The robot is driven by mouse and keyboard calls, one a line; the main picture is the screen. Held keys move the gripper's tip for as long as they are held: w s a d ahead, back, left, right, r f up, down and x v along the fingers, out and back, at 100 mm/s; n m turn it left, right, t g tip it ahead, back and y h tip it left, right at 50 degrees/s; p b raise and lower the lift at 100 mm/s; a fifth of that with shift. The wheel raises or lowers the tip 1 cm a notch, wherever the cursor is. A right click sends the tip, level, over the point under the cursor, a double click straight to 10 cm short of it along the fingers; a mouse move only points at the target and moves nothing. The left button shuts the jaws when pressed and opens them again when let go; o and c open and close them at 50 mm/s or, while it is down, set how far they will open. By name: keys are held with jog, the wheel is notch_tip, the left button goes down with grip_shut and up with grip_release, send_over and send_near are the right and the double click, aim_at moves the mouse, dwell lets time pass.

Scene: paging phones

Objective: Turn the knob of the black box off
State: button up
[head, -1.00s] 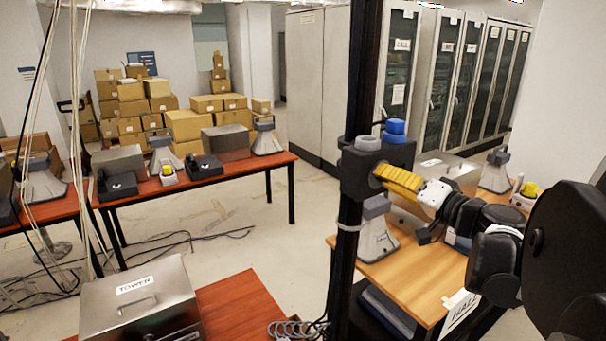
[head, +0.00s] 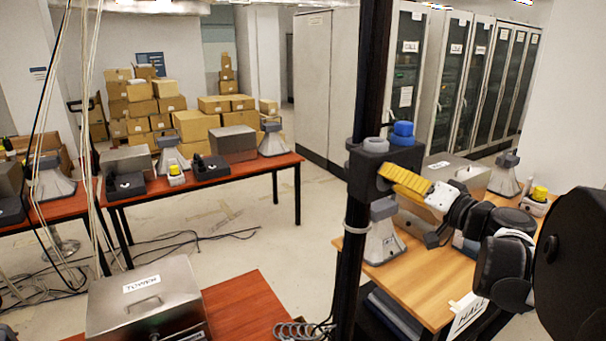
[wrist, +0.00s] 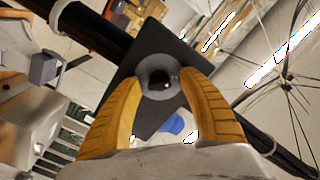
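The black box (head: 409,160) is fixed on a dark upright pole, with a blue knob (head: 402,133) and a grey knob (head: 375,145) on top. My gripper (head: 388,170) reaches its near face from the right, its yellow fingers level with the box. In the wrist view the box is a dark plate (wrist: 152,117) with a round grey knob (wrist: 158,77). My gripper (wrist: 161,82) has its fingers on either side of that knob, tips close to its edges. Whether they press on it cannot be told. The knob's turn position is unclear.
A wooden table (head: 405,280) with grey devices and a metal box lies below my arm. A metal box marked TOWER (head: 150,300) sits on a red table (head: 240,305) at the front. Cables hang at left. Open floor (head: 240,220) lies between the tables.

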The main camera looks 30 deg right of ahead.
jog(key=shift+s, duration=0.1)
jog(key=s, duration=1.1)
jog(key=shift+s+d, duration=0.4)
jog(key=shift+d, duration=0.05)
jog(key=shift+w+f, duration=0.1)
jog(key=w+a+f+n+g+y+b, duration=0.1)
jog(key=w+a+f+g+y+b, duration=0.15)
jog(key=a+f+b, duration=0.45)
jog(key=w+a+f+n+g+y+b, duration=0.1)
jog(key=w+a+f+g+b, duration=0.25)
jog(key=a+f, duration=0.8)
jog(key=s+a+f+n+g+h+b, duration=0.2)
jog(key=a+f+b, duration=0.4)
jog(key=f, duration=0.5)
jog(key=s+a+f+n+g+h+b, duration=0.2)
jog(key=s+a+f+n+b, duration=0.2)
jog(key=f+b, duration=0.3)
notch_tip(320, 180, down, 5)
jog(key=shift+a+r+g+h, duration=0.2)
jog(key=shift+a+g+h, duration=0.2)
jog(key=shift+a, duration=0.5)
